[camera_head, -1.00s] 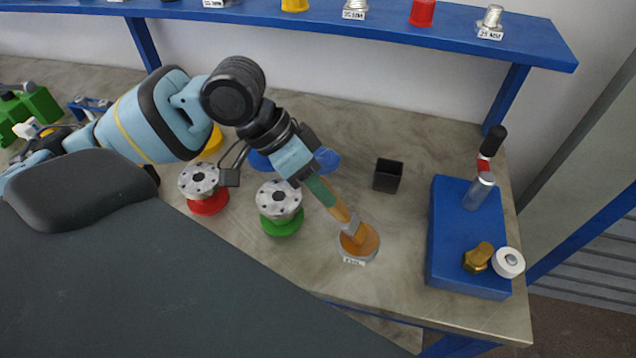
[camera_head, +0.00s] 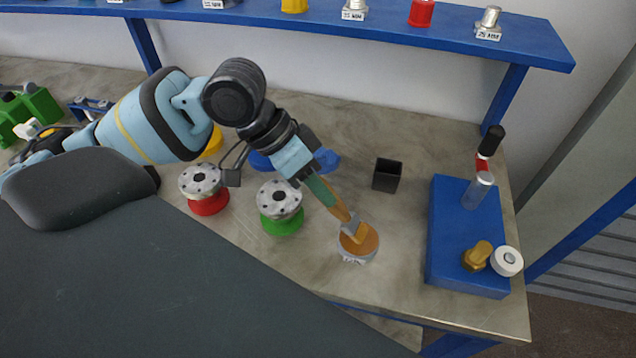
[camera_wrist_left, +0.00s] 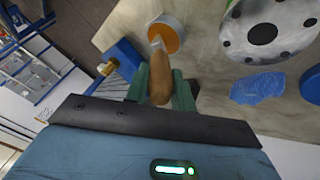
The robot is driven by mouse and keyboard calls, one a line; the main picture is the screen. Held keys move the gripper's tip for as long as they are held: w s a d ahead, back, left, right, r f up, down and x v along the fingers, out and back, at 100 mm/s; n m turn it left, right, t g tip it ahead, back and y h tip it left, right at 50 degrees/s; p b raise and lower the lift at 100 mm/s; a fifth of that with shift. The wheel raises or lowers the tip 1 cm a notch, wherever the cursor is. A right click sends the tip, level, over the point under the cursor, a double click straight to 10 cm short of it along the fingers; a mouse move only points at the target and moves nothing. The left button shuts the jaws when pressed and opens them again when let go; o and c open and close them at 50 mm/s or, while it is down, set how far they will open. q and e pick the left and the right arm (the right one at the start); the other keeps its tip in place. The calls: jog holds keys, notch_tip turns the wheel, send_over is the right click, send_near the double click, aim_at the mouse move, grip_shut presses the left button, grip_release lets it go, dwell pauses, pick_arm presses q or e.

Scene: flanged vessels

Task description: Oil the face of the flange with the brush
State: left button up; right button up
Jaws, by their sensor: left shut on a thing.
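My left gripper (camera_head: 321,188) is shut on the wooden handle of a brush (camera_head: 337,208); the handle also shows between the green fingers in the left wrist view (camera_wrist_left: 160,78). The brush slants down to the right, its metal ferrule and bristles over a round pot with an orange-brown top (camera_head: 360,242). The bristle tips seem to meet that top; exact contact is unclear. A grey flange on a green base (camera_head: 280,199) stands left of the brush, bolt holes facing up. Another grey flange on a red base (camera_head: 201,181) stands farther left. My right gripper is out of view.
A black open box (camera_head: 387,175) stands behind the pot. A blue block (camera_head: 450,235) with a brass bolt (camera_head: 478,256), a white roller and an upright tool is at the right. Blue and yellow pieces sit partly hidden behind my arm. A blue shelf runs above.

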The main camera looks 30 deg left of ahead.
pick_arm(q)
jog(key=shift+s+f, duration=0.1)
jog(key=shift+f, duration=0.1)
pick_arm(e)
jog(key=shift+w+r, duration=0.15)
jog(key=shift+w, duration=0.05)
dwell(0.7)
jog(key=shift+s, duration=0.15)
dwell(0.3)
pick_arm(q)
jog(key=shift+r+p, duration=0.85)
jog(key=shift+r, duration=0.2)
jog(key=shift+r+p, duration=1.2)
jog(key=shift+r, duration=0.45)
jog(key=shift+r+p, duration=0.5)
jog(key=shift+r, duration=0.5)
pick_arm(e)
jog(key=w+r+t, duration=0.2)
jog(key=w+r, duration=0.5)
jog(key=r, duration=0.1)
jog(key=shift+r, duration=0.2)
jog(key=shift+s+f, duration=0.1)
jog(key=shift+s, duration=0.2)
pick_arm(q)
jog(key=shift+f, duration=0.1)
